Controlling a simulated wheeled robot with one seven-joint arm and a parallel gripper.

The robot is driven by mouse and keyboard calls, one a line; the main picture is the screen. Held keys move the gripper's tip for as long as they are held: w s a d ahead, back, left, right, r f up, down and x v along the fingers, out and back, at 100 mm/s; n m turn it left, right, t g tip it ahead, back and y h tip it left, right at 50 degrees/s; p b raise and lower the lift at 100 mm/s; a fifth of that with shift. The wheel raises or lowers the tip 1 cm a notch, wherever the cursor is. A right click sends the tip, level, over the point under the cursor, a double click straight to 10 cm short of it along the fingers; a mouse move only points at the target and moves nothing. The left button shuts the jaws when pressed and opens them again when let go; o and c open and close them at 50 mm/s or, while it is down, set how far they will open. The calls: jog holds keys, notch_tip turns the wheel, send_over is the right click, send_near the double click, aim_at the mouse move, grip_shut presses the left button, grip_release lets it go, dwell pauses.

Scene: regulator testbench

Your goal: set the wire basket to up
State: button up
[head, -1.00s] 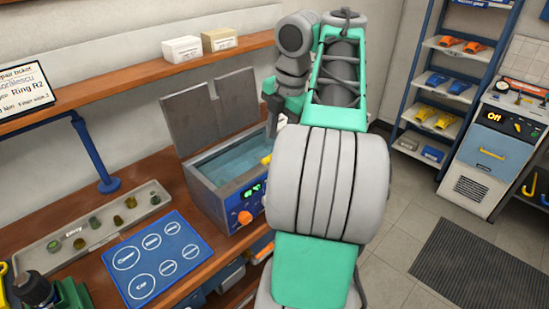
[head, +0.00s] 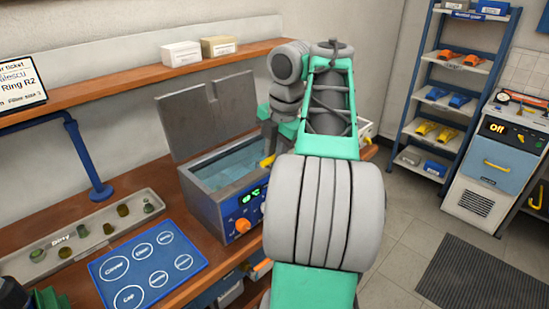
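The bath unit (head: 224,204) stands on the bench with its grey lid (head: 208,115) raised and pale blue liquid (head: 230,162) inside. A yellow piece (head: 267,160), possibly the wire basket's handle, shows at the bath's right end. The basket's wire body cannot be made out, so its height is unclear. My gripper (head: 268,137) is a dark shape pointing down beside the bath's right end, close to the yellow piece. My arm hides much of it, and its fingers are too small to read. Whether it touches the yellow piece is unclear.
An orange knob (head: 243,225) and green display are on the bath's front. A blue mat (head: 147,262) with white circles and a grey tray (head: 82,238) of small parts lie at left. A wooden shelf (head: 120,77) runs above. Clear floor (head: 400,235) lies at right.

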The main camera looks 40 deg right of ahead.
grip_shut()
jog(key=shift+r, duration=0.1)
dwell(0.9)
notch_tip(320, 180, up, 7)
jog(key=p, duration=0.7)
jog(key=shift+o, duration=2.4)
grip_release()
notch_tip(320, 180, up, 7)
jog(key=s+p, duration=0.1)
jog(key=p, duration=0.6)
jog(key=shift+s+r, duration=0.2)
jog(key=shift+s, duration=0.05)
